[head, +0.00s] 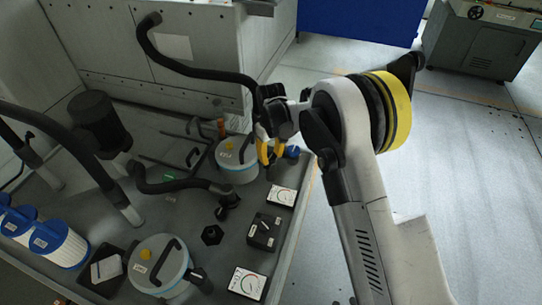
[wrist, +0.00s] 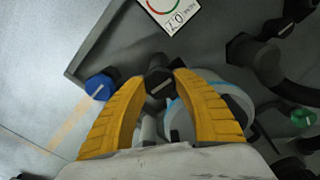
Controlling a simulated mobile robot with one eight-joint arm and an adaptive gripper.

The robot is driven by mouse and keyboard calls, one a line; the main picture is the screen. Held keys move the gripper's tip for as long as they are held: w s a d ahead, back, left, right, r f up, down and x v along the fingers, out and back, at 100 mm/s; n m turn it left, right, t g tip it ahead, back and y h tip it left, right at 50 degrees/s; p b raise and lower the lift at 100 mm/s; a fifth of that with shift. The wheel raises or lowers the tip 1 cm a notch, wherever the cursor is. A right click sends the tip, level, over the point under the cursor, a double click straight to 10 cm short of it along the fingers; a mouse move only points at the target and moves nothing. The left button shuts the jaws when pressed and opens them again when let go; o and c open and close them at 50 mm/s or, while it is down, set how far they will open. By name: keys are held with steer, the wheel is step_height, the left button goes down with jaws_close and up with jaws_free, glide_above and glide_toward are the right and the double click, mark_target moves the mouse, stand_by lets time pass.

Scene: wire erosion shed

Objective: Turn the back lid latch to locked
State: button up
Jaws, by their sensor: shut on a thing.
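The back canister (head: 236,173) has a pale lid with a blue rim and a dark handle, and stands on the grey bench top. In the wrist view the canister (wrist: 235,98) is partly hidden behind my right finger. My gripper (head: 268,158) reaches down at its right side. In the wrist view my yellow fingers (wrist: 162,82) are shut on the dark lid latch (wrist: 160,84), a faceted knob with a pale line on its face. The line slants up to the right. In the head view my fingers hide most of the latch.
A blue knob (head: 292,152) stands close right of my gripper. A dial card (head: 282,195), a black box (head: 263,232) and another dial card (head: 247,283) lie nearer. A similar canister (head: 158,262) stands in front. Dark hoses arch at left. The bench edge is close right.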

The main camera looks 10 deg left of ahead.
steer(key=m, duration=0.4)
steer(key=shift+c, duration=0.2)
steer(key=m, duration=0.4)
steer(key=shift+m, duration=0.4)
steer(key=m, duration=0.3)
steer(key=shift+m+p, duration=0.3)
steer(key=shift+m, duration=2)
steer(key=o, duration=1.2)
